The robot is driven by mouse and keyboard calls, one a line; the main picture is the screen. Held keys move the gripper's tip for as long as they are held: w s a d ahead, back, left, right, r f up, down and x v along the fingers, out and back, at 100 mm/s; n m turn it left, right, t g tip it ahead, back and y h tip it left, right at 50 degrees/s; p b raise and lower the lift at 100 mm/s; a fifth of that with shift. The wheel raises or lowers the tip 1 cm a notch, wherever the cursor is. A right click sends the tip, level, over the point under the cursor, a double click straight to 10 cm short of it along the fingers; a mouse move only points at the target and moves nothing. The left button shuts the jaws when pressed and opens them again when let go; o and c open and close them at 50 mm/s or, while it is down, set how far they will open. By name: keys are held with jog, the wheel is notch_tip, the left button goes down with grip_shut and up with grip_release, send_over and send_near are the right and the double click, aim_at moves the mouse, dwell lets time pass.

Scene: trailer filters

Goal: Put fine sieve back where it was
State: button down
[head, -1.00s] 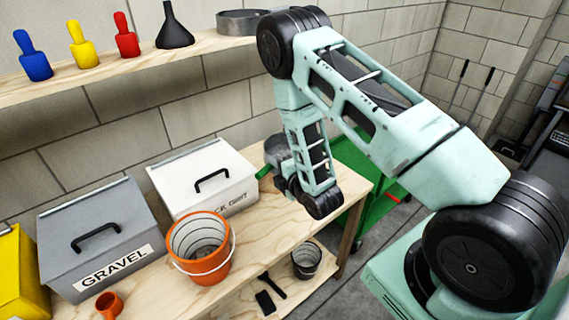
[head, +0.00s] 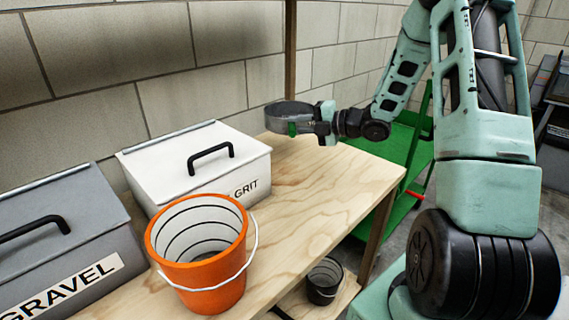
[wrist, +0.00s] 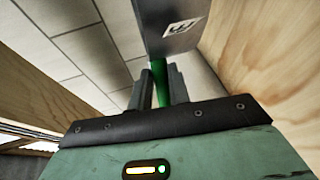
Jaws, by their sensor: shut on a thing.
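The fine sieve, a grey round ring (head: 284,112) with a green handle, is held above the back right end of the wooden workbench in the head view. My gripper (head: 309,127) is at its right side and shut on the green handle. In the wrist view the green handle (wrist: 168,85) is between the two dark fingers (wrist: 160,92). The sieve's grey wall (wrist: 168,28) with a white printed mark shows beyond them. The sieve's mesh is not visible. Which spot the sieve came from does not show.
A white grit bin (head: 195,165), a grey gravel bin (head: 60,245) and an orange bucket (head: 200,250) stand on the workbench (head: 300,215) to the left. A dark bucket (head: 325,280) sits on the lower shelf. A green cart (head: 395,165) is right of the bench. The bench's right part is clear.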

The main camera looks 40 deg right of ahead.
notch_tip(320, 180, down, 10)
jog(key=shift+d+f+b, duration=0.1)
jog(key=shift+d+b, duration=0.05)
jog(key=shift+b, duration=0.35)
jog(key=shift+f, duration=0.15)
jog(key=c, duration=1.3)
grip_release()
jog(key=shift+r, duration=0.2)
jog(key=v, duration=1.2)
